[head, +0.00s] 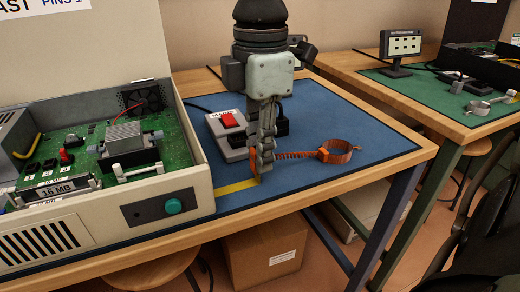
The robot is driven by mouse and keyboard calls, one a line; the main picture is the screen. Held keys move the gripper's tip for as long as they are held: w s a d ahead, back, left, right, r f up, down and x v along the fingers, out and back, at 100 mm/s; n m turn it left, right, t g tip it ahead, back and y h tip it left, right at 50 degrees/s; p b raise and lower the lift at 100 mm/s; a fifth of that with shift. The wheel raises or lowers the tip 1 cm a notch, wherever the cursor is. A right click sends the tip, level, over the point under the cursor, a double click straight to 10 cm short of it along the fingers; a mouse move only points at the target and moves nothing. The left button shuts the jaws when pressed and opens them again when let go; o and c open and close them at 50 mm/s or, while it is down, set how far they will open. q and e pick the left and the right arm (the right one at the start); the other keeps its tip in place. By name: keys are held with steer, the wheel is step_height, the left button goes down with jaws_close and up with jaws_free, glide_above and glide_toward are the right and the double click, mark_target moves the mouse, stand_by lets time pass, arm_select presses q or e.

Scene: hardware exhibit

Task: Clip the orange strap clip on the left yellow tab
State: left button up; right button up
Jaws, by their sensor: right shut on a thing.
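My right gripper (264,163) points down over the blue mat, close to its front edge. It is shut on the orange strap clip, which is mostly hidden by the fingers; an orange part (255,154) shows beside them. An orange coiled cord (295,155) runs right from the clip to a round orange-brown wrist strap (335,152). A yellow strip (238,186) lies along the mat's front edge, with its right end just below the fingertips. I cannot tell whether the clip touches it, or which part is the left yellow tab. My left gripper is out of view.
An open computer case (190,187) with a green board (85,160) fills the left of the table. A grey box with a red switch (229,121) stands behind the gripper. The blue mat (370,145) is clear at right. Another table (440,100) stands beyond.

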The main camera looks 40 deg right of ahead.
steer(key=shift+f+b, duration=1.2)
steer(key=shift+b, duration=0.3)
stand_by(0.9)
steer(key=o, duration=0.9)
steer(key=shift+c, duration=0.2)
steer(key=o, duration=0.3)
steer(key=shift+r, duration=0.65)
steer(key=shift+r+p, duration=1.3)
steer(key=shift+r, duration=1.7)
